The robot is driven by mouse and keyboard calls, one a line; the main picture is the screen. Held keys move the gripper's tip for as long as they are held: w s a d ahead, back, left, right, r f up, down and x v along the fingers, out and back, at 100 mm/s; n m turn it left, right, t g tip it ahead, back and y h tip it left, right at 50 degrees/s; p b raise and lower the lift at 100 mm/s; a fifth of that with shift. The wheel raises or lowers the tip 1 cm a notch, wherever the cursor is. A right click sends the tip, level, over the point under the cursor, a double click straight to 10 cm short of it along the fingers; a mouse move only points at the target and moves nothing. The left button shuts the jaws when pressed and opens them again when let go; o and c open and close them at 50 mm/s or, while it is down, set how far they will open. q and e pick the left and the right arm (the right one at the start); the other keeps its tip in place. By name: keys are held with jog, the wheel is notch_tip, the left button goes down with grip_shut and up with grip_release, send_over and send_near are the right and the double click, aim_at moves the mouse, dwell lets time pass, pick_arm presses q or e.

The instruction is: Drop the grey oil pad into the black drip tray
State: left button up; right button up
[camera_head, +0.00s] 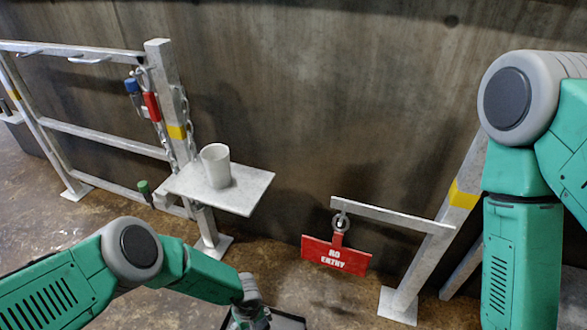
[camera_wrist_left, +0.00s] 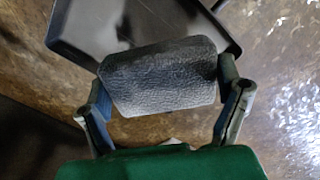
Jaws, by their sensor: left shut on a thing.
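The grey oil pad (camera_wrist_left: 160,78) is a rough-textured, rounded block in the left wrist view. My left gripper (camera_wrist_left: 166,95) is shut on it, with one finger at each side. The black drip tray (camera_wrist_left: 85,22) lies beyond the pad at the top of that view, and the pad overlaps part of its near edge in the picture. In the head view only a dark corner of the tray (camera_head: 288,320) shows at the bottom edge, beside my left gripper (camera_head: 250,318). The pad cannot be made out there. My right arm shows at the right, but its gripper is out of frame.
A white cup (camera_head: 216,166) stands on a small shelf (camera_head: 235,190) fixed to a metal post. A rail frame (camera_head: 90,135) with hanging chains stands at the left. A red "NO ENTRY" sign (camera_head: 335,256) hangs from a bar (camera_head: 390,215). The brown floor around the tray looks clear.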

pick_arm(q)
jog(key=shift+d+r, duration=0.15)
jog(key=shift+d, duration=0.3)
jog(key=o, duration=1)
jog(key=shift+c, duration=0.2)
jog(key=shift+a, duration=0.4)
jog(key=r, duration=0.7)
jog(key=shift+w+d+r, duration=0.15)
jog(key=shift+d+r, duration=0.1)
jog(key=shift+d, duration=0.15)
jog(key=r, duration=0.4)
jog(key=shift+a+r, duration=0.15)
jog(key=shift+a, duration=0.05)
pick_arm(e)
jog(key=shift+s+d, duration=0.1)
jog(key=shift+d, duration=0.2)
pick_arm(q)
jog(key=shift+d, duration=0.1)
pick_arm(e)
jog(key=shift+d+f, duration=0.1)
